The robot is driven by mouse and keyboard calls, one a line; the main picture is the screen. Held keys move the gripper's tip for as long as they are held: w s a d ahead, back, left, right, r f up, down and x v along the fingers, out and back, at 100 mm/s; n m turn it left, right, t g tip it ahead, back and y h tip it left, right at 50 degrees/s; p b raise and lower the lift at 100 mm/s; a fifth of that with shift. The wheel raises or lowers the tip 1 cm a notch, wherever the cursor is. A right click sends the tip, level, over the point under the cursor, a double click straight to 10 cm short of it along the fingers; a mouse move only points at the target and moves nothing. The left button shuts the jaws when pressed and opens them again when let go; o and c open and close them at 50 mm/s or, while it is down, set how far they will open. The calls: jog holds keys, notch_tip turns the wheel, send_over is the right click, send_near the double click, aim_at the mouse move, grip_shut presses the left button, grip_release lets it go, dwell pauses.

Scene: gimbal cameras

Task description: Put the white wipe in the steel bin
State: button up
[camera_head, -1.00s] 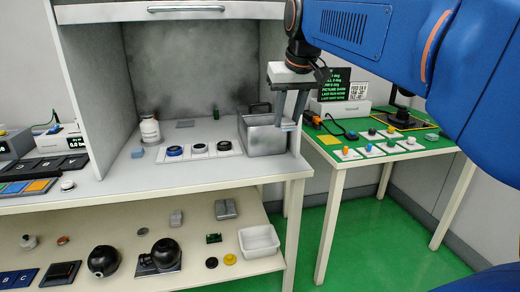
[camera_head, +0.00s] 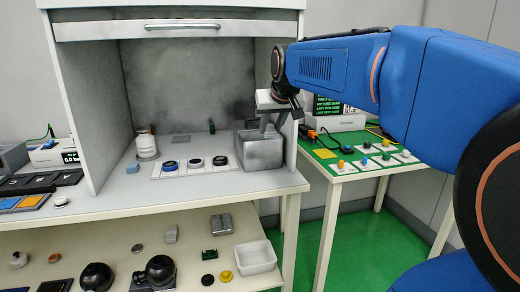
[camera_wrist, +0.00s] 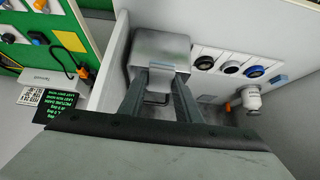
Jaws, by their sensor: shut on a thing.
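The steel bin (camera_head: 262,153) stands at the right end of the bench, under the hood. It is an open-topped grey metal box with a handle, and it also shows in the wrist view (camera_wrist: 150,46). My gripper (camera_head: 267,130) points down over the bin's opening. In the wrist view my gripper (camera_wrist: 162,80) is shut on a pale grey-white piece, the wipe (camera_wrist: 166,68), which shows against the bin. The wipe is hard to make out in the head view.
A white strip with several round dark-topped pieces (camera_head: 195,163) lies left of the bin. A white bottle (camera_head: 146,146) stands farther left. The hood's side wall (camera_head: 288,80) rises close at the right. A green-topped table (camera_head: 345,158) stands to the right.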

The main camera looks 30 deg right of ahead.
jog(key=w+d, duration=0.3)
jog(key=w, duration=0.6)
jog(key=shift+w+d+f, duration=0.1)
jog(key=shift+w+f, duration=0.4)
jog(key=shift+f, duration=1.25)
jog(key=shift+w+d+f, duration=0.1)
jog(key=shift+w+f, duration=0.35)
jog(key=shift+f, duration=1.25)
jog(key=shift+w+f, duration=0.5)
jog(key=shift+f, duration=1.25)
jog(key=shift+w+f, duration=0.1)
jog(key=shift+w, duration=0.05)
jog(key=shift+w+d+g+y, duration=0.1)
jog(key=shift+w+g+y, duration=0.1)
jog(key=shift+g, duration=0.55)
jog(key=shift+w+d+g+y, duration=0.1)
jog(key=shift+w+g+y, duration=0.1)
jog(key=shift+g, duration=0.55)
jog(key=shift+f, duration=1.25)
jog(key=shift+f, duration=0.6)
